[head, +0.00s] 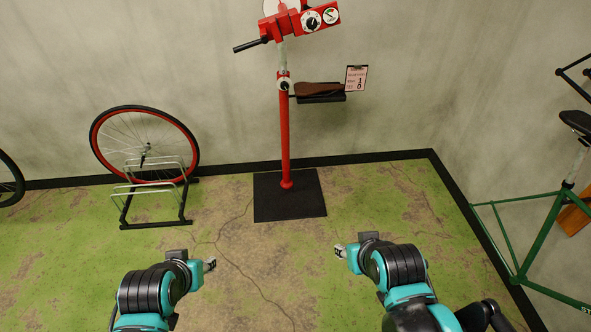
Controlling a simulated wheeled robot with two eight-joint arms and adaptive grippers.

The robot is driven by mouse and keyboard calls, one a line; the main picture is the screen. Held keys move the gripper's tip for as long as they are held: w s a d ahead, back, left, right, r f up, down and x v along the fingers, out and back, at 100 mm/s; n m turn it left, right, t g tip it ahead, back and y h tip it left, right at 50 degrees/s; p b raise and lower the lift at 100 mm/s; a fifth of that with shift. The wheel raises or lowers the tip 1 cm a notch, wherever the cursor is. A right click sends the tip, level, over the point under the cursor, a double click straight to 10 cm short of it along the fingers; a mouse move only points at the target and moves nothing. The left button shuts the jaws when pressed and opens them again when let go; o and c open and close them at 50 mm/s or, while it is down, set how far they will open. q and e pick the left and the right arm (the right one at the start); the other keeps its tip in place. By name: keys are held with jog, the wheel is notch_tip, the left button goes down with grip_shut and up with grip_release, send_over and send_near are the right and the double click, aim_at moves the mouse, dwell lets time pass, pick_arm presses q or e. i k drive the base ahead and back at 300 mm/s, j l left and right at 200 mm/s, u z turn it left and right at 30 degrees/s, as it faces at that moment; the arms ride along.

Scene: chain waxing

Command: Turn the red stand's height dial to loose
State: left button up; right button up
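The red stand (285,140) rises from a black base plate against the back wall. Its red head (290,24) at the top carries a black dial on a white face (312,21) and a second white dial face (331,15) beside it. A collar with a pale knob (284,84) sits midway up the post. The dial settings are too small to read. My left gripper (209,264) and my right gripper (340,251) are both low in front of the stand, well apart from it and touching nothing. Their finger openings are too small to judge.
A black tray (320,98) with a brown item and a clipboard sign (356,78) juts right from the post. A red-rimmed wheel (145,146) stands in a rack (150,222) at left. A green bicycle frame (540,235) is at right. The floor before the stand is clear.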

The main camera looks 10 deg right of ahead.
aim_at(284, 86)
jog(key=i+l+z, duration=0.1)
jog(key=i+z, duration=0.15)
jog(key=i, duration=0.55)
jog(key=i+z, duration=0.3)
jog(key=i, duration=0.45)
